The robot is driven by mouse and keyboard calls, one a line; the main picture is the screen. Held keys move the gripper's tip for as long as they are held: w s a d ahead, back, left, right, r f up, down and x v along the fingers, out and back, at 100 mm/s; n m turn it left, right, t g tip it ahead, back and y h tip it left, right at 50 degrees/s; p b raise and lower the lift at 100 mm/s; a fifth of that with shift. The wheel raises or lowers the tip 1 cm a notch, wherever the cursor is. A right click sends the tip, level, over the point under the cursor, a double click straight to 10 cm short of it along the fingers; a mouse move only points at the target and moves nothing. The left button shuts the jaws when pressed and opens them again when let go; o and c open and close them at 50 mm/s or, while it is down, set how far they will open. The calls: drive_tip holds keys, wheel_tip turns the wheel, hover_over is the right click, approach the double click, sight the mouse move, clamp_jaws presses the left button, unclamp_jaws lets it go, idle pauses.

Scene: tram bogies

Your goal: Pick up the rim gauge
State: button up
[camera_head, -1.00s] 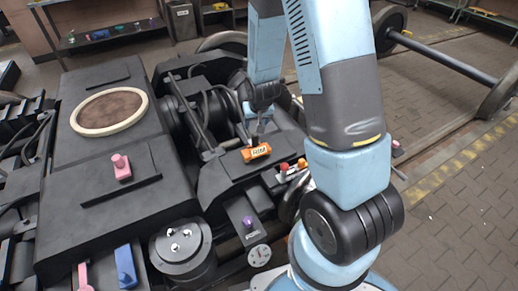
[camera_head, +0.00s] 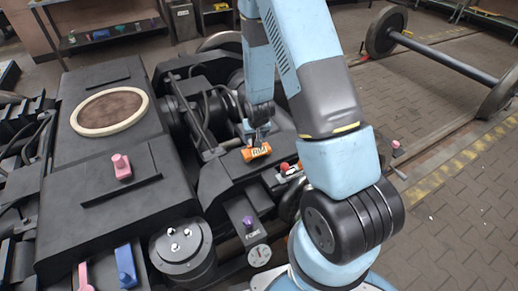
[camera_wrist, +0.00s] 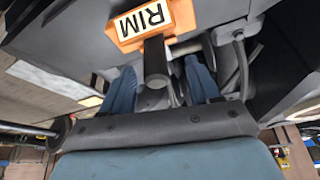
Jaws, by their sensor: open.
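The rim gauge (camera_head: 257,153) is an orange block with a white label reading RIM. It lies on the dark bogie frame in the head view, just below my gripper (camera_head: 258,138). In the wrist view the rim gauge (camera_wrist: 170,32) is at the top centre, beyond the fingertips. My gripper (camera_wrist: 160,82) shows there with two blue fingers apart. A dark round post (camera_wrist: 155,58) attached to or in front of the gauge shows between the fingers; I cannot tell whether they touch it.
A pink knob (camera_head: 121,166) stands on the bogie's flat top and a purple knob (camera_head: 248,222) in front. A red-tipped part (camera_head: 285,168) lies right of the gauge. A wheelset (camera_head: 440,60) stands on the floor at right. The paved floor (camera_head: 450,200) is mostly clear.

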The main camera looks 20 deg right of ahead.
drive_tip(key=shift+d+x, duration=0.2)
drive_tip(key=shift+x, duration=1.2)
drive_tip(key=shift+d+x, duration=0.15)
drive_tip(key=shift+x, duration=1.2)
drive_tip(key=shift+w+r, duration=0.1)
clamp_jaws()
